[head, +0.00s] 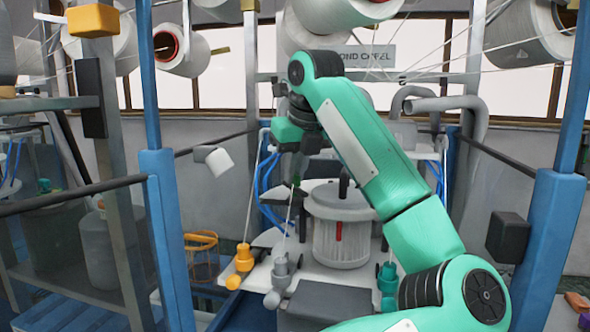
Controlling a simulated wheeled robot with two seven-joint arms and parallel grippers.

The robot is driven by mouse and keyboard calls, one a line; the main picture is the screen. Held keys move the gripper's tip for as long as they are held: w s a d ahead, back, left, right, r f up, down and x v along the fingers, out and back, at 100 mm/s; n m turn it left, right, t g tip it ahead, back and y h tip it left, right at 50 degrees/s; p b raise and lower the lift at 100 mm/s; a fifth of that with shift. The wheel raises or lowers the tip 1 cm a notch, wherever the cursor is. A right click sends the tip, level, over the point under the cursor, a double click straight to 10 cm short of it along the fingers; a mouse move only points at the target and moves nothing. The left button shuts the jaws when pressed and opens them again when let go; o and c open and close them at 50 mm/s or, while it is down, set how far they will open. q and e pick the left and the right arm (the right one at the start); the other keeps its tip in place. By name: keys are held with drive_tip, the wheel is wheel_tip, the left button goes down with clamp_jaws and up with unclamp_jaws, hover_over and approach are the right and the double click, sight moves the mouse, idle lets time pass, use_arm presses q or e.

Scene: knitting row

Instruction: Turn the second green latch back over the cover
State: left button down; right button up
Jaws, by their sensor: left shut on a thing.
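My left gripper (296,178) is at the end of the teal arm that reaches in from the lower right. It points down at the left side of the round machine, beside the pale ribbed cylinder (341,240) with its flat lid (338,201). The cover cannot be told apart clearly from the machine's lid. Another green latch cannot be made out. My right gripper is not in view.
Blue posts (168,230) and (553,230) stand on both sides, with dark rails. An orange holder (243,258), a grey holder (281,268) and a green holder (387,276) stand at the machine's front. Yarn cones (182,48) and taut threads hang above. A grey box (326,302) lies in front.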

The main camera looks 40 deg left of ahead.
use_arm(q)
drive_tip(key=shift+n+g, duration=0.4)
drive_tip(key=shift+n, duration=0.5)
drive_tip(key=n+g, duration=0.1)
drive_tip(key=n, duration=0.1)
drive_tip(key=shift+w+n, duration=0.1)
drive_tip(key=shift+n, duration=0.2)
drive_tip(key=n+p, duration=0.1)
drive_tip(key=n, duration=0.1)
drive_tip(key=n+g+p, duration=0.1)
drive_tip(key=shift+w+r+n, duration=0.1)
drive_tip(key=shift+r+n, duration=0.1)
drive_tip(key=shift+n, duration=0.2)
drive_tip(key=shift+n+g+p, duration=0.35)
drive_tip(key=shift+n+g, duration=0.05)
drive_tip(key=shift+n, duration=0.1)
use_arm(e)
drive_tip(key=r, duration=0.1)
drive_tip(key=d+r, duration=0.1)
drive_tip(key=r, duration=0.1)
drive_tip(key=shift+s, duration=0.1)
use_arm(q)
drive_tip(key=shift+f+n, duration=0.1)
drive_tip(key=shift+n, duration=0.3)
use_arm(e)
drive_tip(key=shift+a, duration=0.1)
